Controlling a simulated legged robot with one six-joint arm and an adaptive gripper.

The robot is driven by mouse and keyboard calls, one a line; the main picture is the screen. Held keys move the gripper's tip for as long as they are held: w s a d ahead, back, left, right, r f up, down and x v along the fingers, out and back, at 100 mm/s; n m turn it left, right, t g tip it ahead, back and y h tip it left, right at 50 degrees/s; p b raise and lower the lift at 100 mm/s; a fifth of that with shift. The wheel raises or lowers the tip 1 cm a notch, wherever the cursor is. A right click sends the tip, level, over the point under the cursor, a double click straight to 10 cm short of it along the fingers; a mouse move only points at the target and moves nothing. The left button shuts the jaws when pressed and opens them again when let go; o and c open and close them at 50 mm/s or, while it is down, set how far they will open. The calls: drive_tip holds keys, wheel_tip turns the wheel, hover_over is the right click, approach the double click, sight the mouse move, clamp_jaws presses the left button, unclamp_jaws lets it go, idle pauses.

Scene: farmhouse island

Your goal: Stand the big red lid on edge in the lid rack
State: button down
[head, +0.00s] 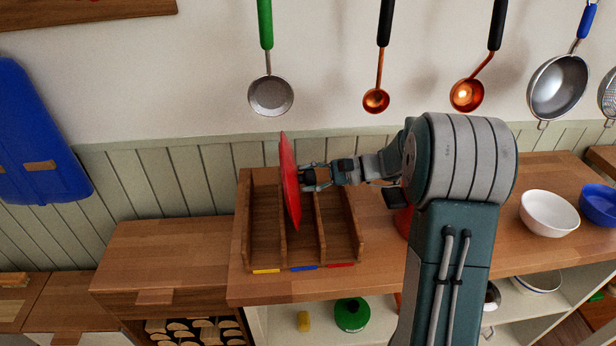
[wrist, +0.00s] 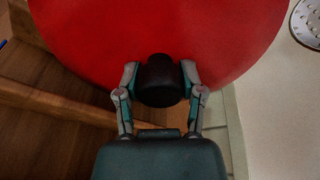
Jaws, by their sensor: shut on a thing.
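The big red lid (head: 290,182) is held on edge, nearly upright with a slight tilt, at the lid rack. My gripper (head: 309,178) is to its right and is shut on its black knob. The wrist view shows the fingers (wrist: 160,88) on both sides of the knob (wrist: 160,72), with the red disc (wrist: 160,30) behind it. The wooden lid rack (head: 356,238) has slots marked yellow, blue and red at the front. The lid's lower edge is near the divider between the yellow and blue slots. I cannot tell whether it touches the rack.
Ladles and strainers hang on the wall above, including a green-handled one (head: 270,95). A white bowl (head: 549,214) and a blue bowl (head: 600,203) stand on the counter at right. A red object, partly hidden by my arm, is right of the rack. A green lid (head: 352,314) lies on the shelf below.

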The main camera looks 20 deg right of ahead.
drive_tip(key=shift+f, duration=1)
idle(0.7)
drive_tip(key=shift+c, duration=0.6)
unclamp_jaws()
drive_tip(key=shift+d, duration=0.1)
drive_tip(key=shift+v, duration=6.9)
drive_tip(key=shift+w, duration=0.1)
